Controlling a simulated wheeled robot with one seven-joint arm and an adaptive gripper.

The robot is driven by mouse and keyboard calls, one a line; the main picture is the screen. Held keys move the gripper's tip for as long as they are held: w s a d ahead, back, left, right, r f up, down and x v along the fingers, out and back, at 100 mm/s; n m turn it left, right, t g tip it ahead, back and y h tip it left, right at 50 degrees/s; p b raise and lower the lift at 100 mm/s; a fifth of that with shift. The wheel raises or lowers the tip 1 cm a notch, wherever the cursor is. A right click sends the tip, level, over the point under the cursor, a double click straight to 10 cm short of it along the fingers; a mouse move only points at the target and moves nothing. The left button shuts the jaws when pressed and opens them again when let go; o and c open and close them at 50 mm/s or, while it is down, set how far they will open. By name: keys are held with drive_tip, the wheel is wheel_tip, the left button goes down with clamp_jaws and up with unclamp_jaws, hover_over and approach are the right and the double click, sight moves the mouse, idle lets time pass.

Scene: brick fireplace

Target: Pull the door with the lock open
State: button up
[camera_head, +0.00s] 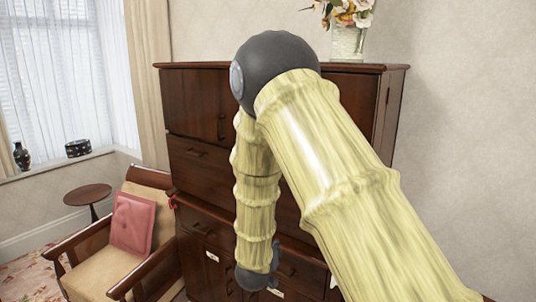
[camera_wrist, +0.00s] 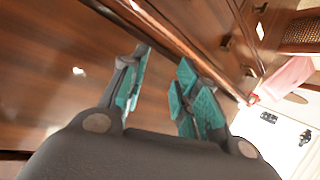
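The dark wooden cabinet (camera_head: 190,100) stands against the wall behind my arm, with doors and drawers that appear shut where visible. Small dark handles show on its front, and pale tags mark the lower part. I cannot make out which door has the lock. My arm hides the middle and much of the right of the cabinet front. In the wrist view my gripper (camera_wrist: 164,85) is open, its teal-padded fingers apart with nothing between them. Glossy brown wood panels (camera_wrist: 45,75) fill the view beyond and left of the fingers. I cannot tell whether the fingers touch the wood.
A wooden armchair (camera_head: 75,250) with a pink cushion (camera_head: 131,222) stands left of the cabinet, close to its front. A small round table (camera_head: 88,194) is behind it, near the window. A flower vase (camera_head: 347,43) stands on the cabinet top.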

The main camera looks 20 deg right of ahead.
drive_tip(key=w+a+r+m+t+h, duration=0.1)
drive_tip(key=w+r+m+h, duration=0.25)
drive_tip(key=r, duration=1.25)
drive_tip(key=w+a+r+m+t+h, duration=0.15)
drive_tip(key=w+r, duration=0.25)
drive_tip(key=r, duration=1.2)
drive_tip(key=p+x, duration=0.1)
drive_tip(key=x, duration=0.2)
drive_tip(key=p+x, duration=0.2)
drive_tip(key=x, duration=0.1)
drive_tip(key=p+x, duration=0.2)
drive_tip(key=x, duration=0.2)
drive_tip(key=shift+d+f, duration=0.1)
drive_tip(key=shift+f, duration=0.2)
clamp_jaws()
